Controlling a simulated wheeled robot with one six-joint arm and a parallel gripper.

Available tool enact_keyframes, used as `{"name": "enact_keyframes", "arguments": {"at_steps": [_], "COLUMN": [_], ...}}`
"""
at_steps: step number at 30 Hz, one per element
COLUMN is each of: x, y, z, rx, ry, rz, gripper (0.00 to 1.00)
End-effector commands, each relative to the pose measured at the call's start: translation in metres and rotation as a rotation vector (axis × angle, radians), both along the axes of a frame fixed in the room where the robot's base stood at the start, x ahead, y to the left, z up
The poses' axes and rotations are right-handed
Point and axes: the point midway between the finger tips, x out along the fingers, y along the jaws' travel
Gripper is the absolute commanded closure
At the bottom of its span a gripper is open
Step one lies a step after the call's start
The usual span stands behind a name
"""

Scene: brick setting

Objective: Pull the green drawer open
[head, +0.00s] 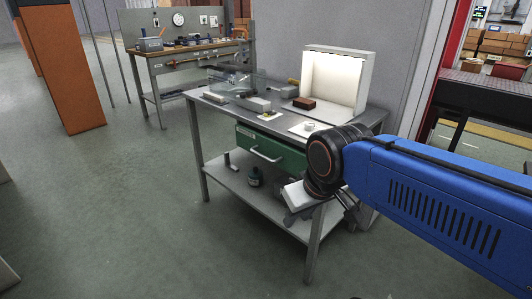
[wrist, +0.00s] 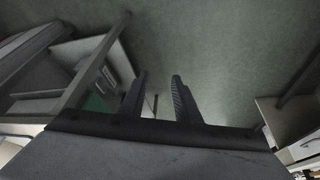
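The green drawer (head: 284,158) hangs under the top of the grey metal workbench (head: 205,150). Its pale bar handle (head: 265,155) shows on the front in the head view. The drawer looks shut, with its right end partly hidden by my arm. My gripper (head: 288,211) is lower and to the right of the handle, apart from it. In the wrist view my gripper (wrist: 159,78) has its two dark fingers spread with nothing between them. A small green patch (wrist: 97,103), perhaps the drawer, shows left of the fingers there.
The workbench top carries a lit white box (head: 348,65), a brown brick (head: 304,103) and small parts. A bench leg (head: 315,245) is close to my gripper. The floor (head: 130,220) in front is clear.

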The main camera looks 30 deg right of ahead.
Motion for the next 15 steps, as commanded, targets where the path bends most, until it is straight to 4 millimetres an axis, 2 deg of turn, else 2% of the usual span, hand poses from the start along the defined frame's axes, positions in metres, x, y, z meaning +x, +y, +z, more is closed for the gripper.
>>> {"name": "enact_keyframes", "arguments": {"at_steps": [6, 15], "x": [0.05, 0.13], "y": [-0.006, -0.015], "z": [0.041, 0.089], "rx": [-0.043, -0.105], "ry": [0.052, 0.129], "rz": [0.045, 0.116], "gripper": [0.71, 0.71]}}
